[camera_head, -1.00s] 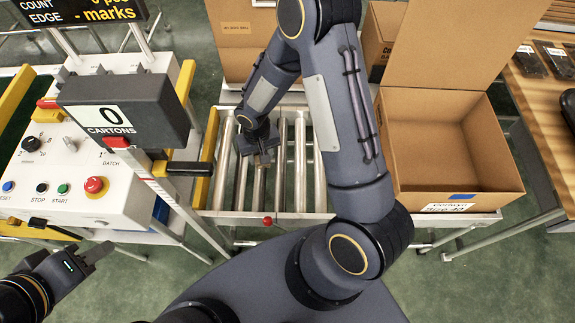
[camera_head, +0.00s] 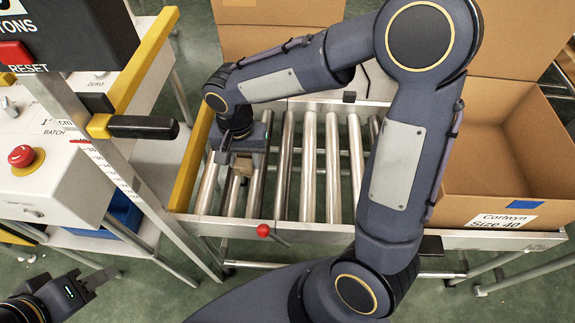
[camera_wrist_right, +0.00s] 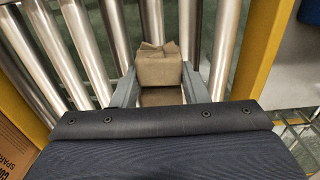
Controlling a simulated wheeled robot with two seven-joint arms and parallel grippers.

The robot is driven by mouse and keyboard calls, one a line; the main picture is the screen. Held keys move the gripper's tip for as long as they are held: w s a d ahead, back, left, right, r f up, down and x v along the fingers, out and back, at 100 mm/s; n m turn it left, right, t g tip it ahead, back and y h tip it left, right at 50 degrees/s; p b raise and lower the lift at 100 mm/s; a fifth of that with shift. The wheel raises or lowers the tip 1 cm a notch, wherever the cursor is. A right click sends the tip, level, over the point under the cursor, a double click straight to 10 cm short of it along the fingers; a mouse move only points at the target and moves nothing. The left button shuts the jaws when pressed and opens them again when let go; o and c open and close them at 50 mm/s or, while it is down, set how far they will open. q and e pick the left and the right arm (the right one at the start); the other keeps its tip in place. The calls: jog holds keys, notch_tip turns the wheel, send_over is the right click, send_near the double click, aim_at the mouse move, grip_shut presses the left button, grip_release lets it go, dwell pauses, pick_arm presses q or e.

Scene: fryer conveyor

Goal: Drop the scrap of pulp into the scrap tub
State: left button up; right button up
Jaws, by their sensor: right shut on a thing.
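The scrap of pulp (camera_wrist_right: 158,68) is a grey-brown crumpled block in the right wrist view. My right gripper (camera_wrist_right: 158,80) is shut on it, with a finger on each side. In the head view my right gripper (camera_head: 241,168) hangs over the left end of the roller conveyor, and the scrap is barely distinguishable there. A blue tub (camera_head: 118,214), possibly the scrap tub, sits low under the control bench, left of the conveyor and partly hidden by the frame. My left gripper (camera_head: 100,279) is at the lower left, away from these things; its finger gap is unclear.
A yellow rail (camera_head: 192,160) edges the conveyor's left end. A ruled upright post (camera_head: 125,180) and a yellow-black arm (camera_head: 142,127) stand between conveyor and bench. A red knob (camera_head: 263,230) is at the front edge. An open carton (camera_head: 490,205) stands at the right.

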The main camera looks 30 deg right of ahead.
jog(key=w+d+f+b, duration=0.1)
jog(key=d+f+b, duration=0.1)
jog(key=d+f, duration=0.35)
send_over(283, 171)
jog(key=shift+s+a+f+b, duration=0.1)
jog(key=shift+a+f+b, duration=0.1)
jog(key=shift+f, duration=0.45)
jog(key=shift+a+f+b, duration=0.1)
jog(key=shift+f+b, duration=0.1)
jog(key=shift+f, duration=0.4)
jog(key=shift+d+f+b, duration=0.2)
jog(key=shift+f+b, duration=0.15)
jog(key=shift+f, duration=0.6)
jog(key=shift+d+f+b, duration=0.15)
jog(key=shift+f+b, duration=0.15)
jog(key=shift+f, duration=0.6)
jog(key=shift+f, duration=0.2)
jog(key=o, duration=0.9)
jog(key=shift+r, duration=0.1)
jog(key=shift+o, duration=0.2)
